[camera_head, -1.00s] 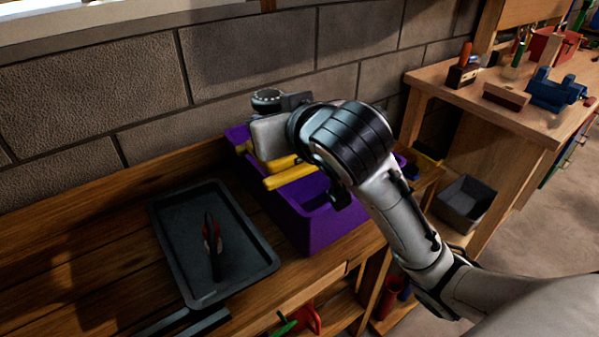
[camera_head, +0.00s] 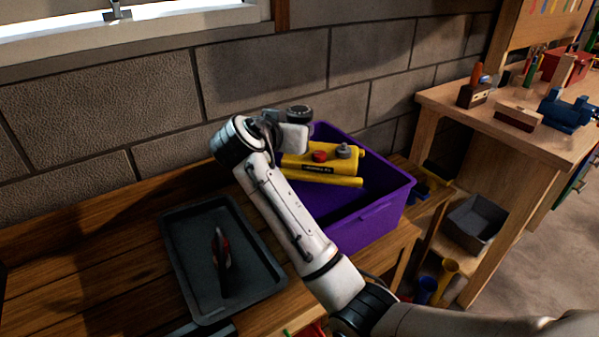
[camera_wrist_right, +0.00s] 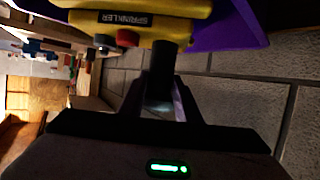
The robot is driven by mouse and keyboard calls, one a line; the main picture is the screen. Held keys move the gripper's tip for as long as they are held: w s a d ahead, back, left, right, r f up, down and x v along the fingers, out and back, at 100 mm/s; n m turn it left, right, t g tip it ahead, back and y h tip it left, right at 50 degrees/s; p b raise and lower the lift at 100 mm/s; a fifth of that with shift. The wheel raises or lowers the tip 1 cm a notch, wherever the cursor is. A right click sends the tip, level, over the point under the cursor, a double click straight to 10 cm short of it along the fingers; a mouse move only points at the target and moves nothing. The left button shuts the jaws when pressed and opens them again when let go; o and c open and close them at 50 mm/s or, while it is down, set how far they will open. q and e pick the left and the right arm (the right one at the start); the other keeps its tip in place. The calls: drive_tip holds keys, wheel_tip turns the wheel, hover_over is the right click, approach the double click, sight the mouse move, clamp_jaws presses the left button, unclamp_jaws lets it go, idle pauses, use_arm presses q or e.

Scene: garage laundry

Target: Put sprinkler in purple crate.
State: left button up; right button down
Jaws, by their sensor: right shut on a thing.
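The yellow sprinkler (camera_head: 331,164), with a red knob and a grey knob on top, is at the left part of the purple crate (camera_head: 374,213) in the head view. It appears within the crate's outline; whether it rests on the floor is unclear. In the right wrist view the sprinkler (camera_wrist_right: 150,32) shows its label, with the purple crate wall (camera_wrist_right: 230,28) beside it. My right gripper (camera_wrist_right: 163,85) is shut on a dark end part of the sprinkler. In the head view my arm hides that end. My left gripper is not in view.
A dark tray (camera_head: 181,265) holding a red-and-black tool (camera_head: 221,262) lies left of the crate on the wooden bench. A block wall stands behind. A second bench (camera_head: 450,98) at right carries a blue vise (camera_head: 567,110); a grey bin (camera_head: 473,222) sits below it.

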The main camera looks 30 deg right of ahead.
sight(296, 170)
wheel_tip(296, 170, down, 10)
drive_tip(key=shift+f, duration=0.15)
idle(0.3)
drive_tip(key=shift+f, duration=0.15)
drive_tip(key=c, duration=1.6)
unclamp_jaws()
